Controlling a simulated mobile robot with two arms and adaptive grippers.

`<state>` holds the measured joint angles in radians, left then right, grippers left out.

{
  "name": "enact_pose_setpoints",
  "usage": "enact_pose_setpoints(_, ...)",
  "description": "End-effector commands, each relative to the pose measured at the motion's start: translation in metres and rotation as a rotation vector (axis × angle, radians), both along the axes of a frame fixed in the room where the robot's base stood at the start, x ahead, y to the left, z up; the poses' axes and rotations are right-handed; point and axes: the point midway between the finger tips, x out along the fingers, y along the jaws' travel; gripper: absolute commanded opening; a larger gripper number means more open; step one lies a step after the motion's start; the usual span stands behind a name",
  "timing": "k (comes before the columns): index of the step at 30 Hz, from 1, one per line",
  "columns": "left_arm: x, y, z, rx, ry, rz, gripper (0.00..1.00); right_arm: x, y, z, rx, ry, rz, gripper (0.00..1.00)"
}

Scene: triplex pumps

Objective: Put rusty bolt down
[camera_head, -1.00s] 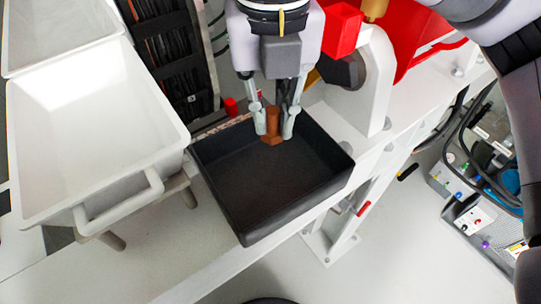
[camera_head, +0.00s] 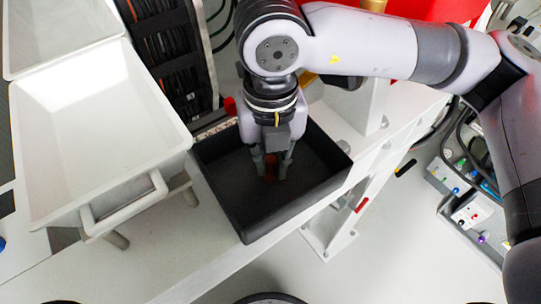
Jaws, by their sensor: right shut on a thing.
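The rusty bolt (camera_head: 271,168) is a small reddish-brown piece, mostly hidden between the fingers of my right gripper (camera_head: 271,171). My right gripper points down into the black tray (camera_head: 245,228) and is shut on the bolt. The bolt is inside the tray's walls, low over its floor; I cannot tell whether it touches the floor. The tray is open, square and otherwise looks empty. My left gripper is not in view.
A white bin (camera_head: 85,130) with a handle stands left of the tray, with another white bin (camera_head: 60,35) behind it. A dark rack of cables (camera_head: 165,45) stands behind. A white frame (camera_head: 385,160) runs along the right, with red parts at the top.

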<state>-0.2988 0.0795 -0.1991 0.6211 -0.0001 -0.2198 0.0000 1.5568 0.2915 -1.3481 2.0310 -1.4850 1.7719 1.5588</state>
Motion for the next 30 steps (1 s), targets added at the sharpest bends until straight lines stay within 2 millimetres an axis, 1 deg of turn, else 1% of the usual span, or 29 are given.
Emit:
enact_pose_setpoints(3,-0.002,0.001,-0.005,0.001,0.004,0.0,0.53,0.0,0.0,-0.003,0.0,-0.001,0.0,0.0)
enact_pose_setpoints(4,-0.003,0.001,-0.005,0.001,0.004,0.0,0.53,0.0,0.0,-0.003,0.0,0.0,0.0,0.15)
enact_pose_setpoints(13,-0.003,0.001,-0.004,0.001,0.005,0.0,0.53,0.0,0.0,-0.002,0.0,0.0,0.0,0.34)
enact_pose_setpoints(21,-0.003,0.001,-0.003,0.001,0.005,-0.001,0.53,0.0,0.0,-0.001,0.0,0.0,0.0,0.34)
enact_pose_setpoints(25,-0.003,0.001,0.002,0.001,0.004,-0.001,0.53,0.0,0.0,0.004,0.0,-0.001,0.0,0.34)
enact_pose_setpoints(26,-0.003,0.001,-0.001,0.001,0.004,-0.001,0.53,0.001,0.0,0.006,0.002,-0.003,-0.001,0.34)
enact_pose_setpoints(29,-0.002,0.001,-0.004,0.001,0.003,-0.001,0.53,0.001,0.001,0.023,0.002,-0.005,-0.002,0.34)
enact_pose_setpoints(30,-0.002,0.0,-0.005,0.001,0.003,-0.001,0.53,0.001,0.001,0.032,0.002,-0.006,-0.001,0.34)
